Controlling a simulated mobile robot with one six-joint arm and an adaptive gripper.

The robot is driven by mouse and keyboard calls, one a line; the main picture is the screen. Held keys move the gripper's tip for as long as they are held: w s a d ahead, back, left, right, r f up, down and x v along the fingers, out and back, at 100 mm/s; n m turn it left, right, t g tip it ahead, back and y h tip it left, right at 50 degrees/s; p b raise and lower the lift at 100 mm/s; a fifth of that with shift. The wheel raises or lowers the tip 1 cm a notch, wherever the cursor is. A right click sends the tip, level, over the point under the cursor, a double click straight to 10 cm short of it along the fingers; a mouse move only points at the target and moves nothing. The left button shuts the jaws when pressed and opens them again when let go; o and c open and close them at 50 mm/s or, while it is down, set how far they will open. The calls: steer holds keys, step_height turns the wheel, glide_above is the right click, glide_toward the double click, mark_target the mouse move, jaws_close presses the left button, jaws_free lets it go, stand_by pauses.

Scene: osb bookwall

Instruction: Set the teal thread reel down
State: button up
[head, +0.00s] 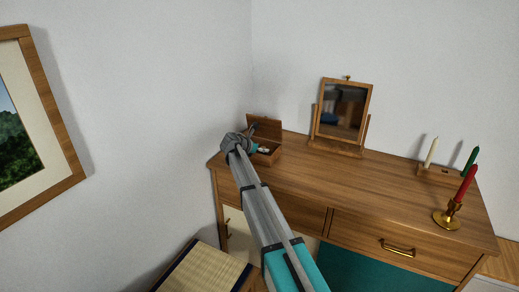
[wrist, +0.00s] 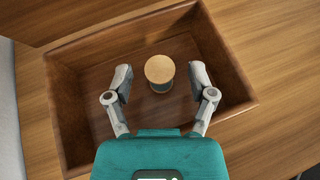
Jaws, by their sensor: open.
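The thread reel (wrist: 160,71) stands upright inside an open wooden box (wrist: 75,130) in the wrist view. Its round pale wooden top faces up, and only a narrow strip of its darker side shows. My gripper (wrist: 160,76) is open, with one finger on each side of the reel and a clear gap to both. The fingers are over the inside of the box. In the head view the box (head: 268,159) stands with its lid up at the back left of the desk, and my gripper (head: 257,149) is at it. I cannot make out the reel there.
The wooden desk (head: 350,172) has a clear middle. A tilting mirror (head: 342,108) stands behind, right of the box. A brass candlestick (head: 447,217) with a red candle and a wooden holder (head: 437,174) with candles stand at the right. A wall is close on the left.

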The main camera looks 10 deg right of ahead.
steer(key=shift+r, duration=0.1)
steer(key=shift+r, duration=0.15)
steer(key=p+v, duration=0.6)
steer(key=v, duration=0.6)
stand_by(0.3)
